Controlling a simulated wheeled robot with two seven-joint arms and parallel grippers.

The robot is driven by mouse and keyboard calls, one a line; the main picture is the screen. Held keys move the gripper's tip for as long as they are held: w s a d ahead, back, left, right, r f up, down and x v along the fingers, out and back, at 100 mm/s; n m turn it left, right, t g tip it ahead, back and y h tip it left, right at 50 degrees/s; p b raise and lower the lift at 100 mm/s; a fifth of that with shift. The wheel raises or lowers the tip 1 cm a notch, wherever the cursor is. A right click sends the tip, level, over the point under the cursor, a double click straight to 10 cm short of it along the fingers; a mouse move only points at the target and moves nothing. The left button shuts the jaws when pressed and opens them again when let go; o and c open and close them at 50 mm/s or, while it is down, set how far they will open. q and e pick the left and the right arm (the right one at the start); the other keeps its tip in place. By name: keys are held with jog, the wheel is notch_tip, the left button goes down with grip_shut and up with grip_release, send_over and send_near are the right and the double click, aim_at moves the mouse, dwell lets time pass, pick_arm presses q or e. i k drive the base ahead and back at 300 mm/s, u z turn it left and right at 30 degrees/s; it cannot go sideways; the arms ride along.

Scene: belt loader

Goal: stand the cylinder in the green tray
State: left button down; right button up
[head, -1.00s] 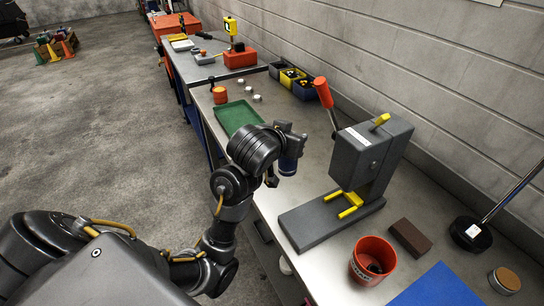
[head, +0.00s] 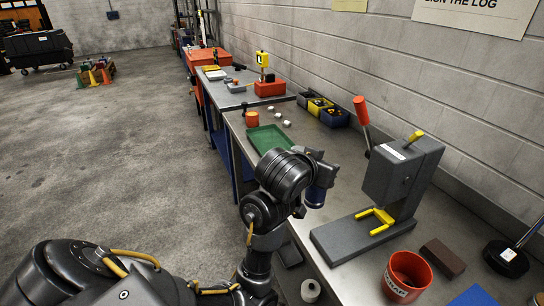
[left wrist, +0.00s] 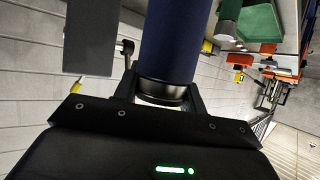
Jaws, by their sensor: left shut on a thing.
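The cylinder (head: 315,197) is dark blue. My left gripper (head: 318,180) is shut on it and holds it above the metal bench, between the green tray and the grey press. In the left wrist view the cylinder (left wrist: 170,42) stands out between the fingers of the gripper (left wrist: 164,90), with a dark band and a pale end near the palm. The green tray (head: 268,140) lies on the bench beyond the gripper and a little left; it looks empty. It also shows in the left wrist view (left wrist: 262,22) at the upper right. My right gripper is out of view.
The grey press (head: 395,185) with a red-knobbed lever stands right of the gripper. An orange cup (head: 252,118) and several white discs (head: 277,115) lie near the tray. A red scrap bin (head: 405,277) and brown block (head: 443,257) are nearer. The wall bounds the right.

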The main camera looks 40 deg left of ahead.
aim_at(274, 147)
jog(key=u, duration=0.05)
jog(key=k, duration=0.7)
jog(key=u, duration=1.65)
jog(key=i, duration=1.45)
jog(key=z, duration=2.1)
